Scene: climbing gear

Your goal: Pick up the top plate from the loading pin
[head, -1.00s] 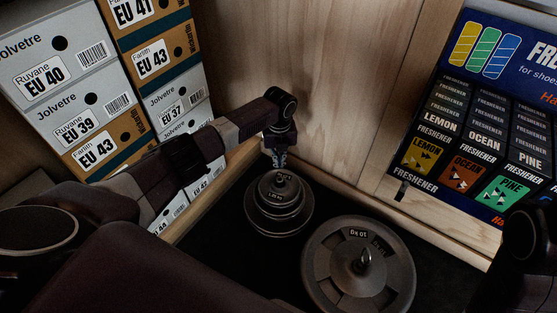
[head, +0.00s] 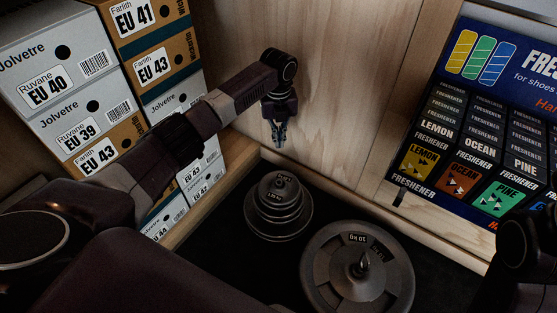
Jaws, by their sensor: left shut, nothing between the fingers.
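A stack of dark round plates (head: 278,218) stands on the black surface, with smaller plates toward the top. My left gripper (head: 280,142) points down just above and behind the stack, apart from the top plate. Its fingers are shut and empty. My right gripper is not visible; only part of my right arm shows at the right edge.
A large plate (head: 330,272) with a metal pin through its middle lies right of the stack. Shoe boxes (head: 75,85) are piled at the left. A freshener display (head: 480,130) stands at the right. A wooden wall (head: 340,90) and low ledge close off the back.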

